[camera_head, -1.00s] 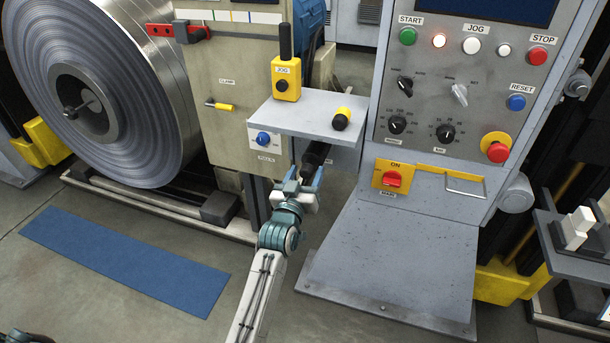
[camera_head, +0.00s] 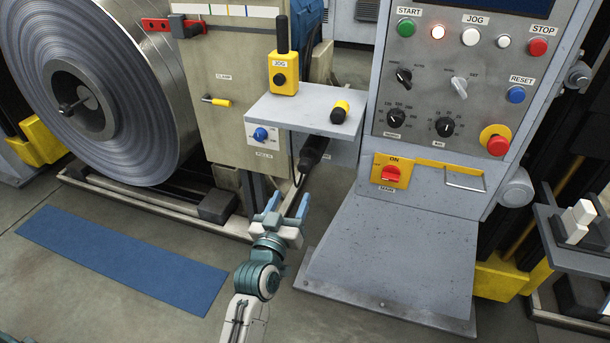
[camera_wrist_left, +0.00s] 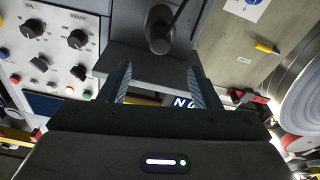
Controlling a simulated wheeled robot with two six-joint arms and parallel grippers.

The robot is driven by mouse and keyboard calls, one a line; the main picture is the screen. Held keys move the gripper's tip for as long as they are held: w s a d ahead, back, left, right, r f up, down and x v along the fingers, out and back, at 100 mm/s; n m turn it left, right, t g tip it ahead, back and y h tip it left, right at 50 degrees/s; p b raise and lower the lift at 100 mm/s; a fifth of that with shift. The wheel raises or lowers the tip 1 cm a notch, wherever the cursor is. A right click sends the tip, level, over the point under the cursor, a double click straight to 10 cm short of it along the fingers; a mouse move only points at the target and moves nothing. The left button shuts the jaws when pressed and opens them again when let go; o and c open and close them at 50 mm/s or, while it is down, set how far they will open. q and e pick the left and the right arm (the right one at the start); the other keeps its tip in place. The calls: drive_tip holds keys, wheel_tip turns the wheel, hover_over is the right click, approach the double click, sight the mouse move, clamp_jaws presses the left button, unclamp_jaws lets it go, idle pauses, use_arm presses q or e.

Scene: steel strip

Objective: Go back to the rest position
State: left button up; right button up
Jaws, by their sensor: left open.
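My left gripper (camera_head: 288,206) is open and empty in front of the control stand, below the small grey shelf (camera_head: 290,118). Its fingers point up and away from me. A black handheld tool (camera_head: 314,150) with a cable hangs under the shelf, beyond the fingertips and apart from them. In the left wrist view, the open fingers of my left gripper (camera_wrist_left: 160,84) show with nothing between them, and the black tool (camera_wrist_left: 160,32) is ahead of them. My right gripper is not in view.
The control panel (camera_head: 455,100) and its sloping grey base (camera_head: 400,245) stand right of the gripper. A steel coil (camera_head: 110,95) is at the left, with a blue floor mat (camera_head: 120,260) before it. A yellow jog box (camera_head: 284,75) stands on the shelf. Open floor lies around the mat.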

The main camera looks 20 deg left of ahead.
use_arm(q)
drive_tip(key=s+a+f+m+g+p, duration=0.1)
drive_tip(key=s+f+g+p, duration=0.3)
drive_tip(key=f, duration=1.1)
drive_tip(key=s+a+f+m+g+p, duration=0.1)
drive_tip(key=s+f+g, duration=0.4)
drive_tip(key=f, duration=1.1)
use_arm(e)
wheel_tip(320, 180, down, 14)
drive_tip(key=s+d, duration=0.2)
use_arm(q)
drive_tip(key=s+a+f+g+p, duration=0.1)
drive_tip(key=s+a+f+g, duration=0.2)
drive_tip(key=s+f, duration=0.3)
drive_tip(key=s+a+f+g+p, duration=0.2)
drive_tip(key=s+f, duration=0.5)
drive_tip(key=s, duration=0.8)
drive_tip(key=s+a+f+g+y+p, duration=0.1)
drive_tip(key=s+a+f+g, duration=0.3)
drive_tip(key=s, duration=0.7)
wheel_tip(320, 180, down, 3)
drive_tip(key=shift+s+a+r+m+p, duration=0.1)
drive_tip(key=shift+s+a+m+p, duration=0.2)
drive_tip(key=shift+s+p, duration=0.1)
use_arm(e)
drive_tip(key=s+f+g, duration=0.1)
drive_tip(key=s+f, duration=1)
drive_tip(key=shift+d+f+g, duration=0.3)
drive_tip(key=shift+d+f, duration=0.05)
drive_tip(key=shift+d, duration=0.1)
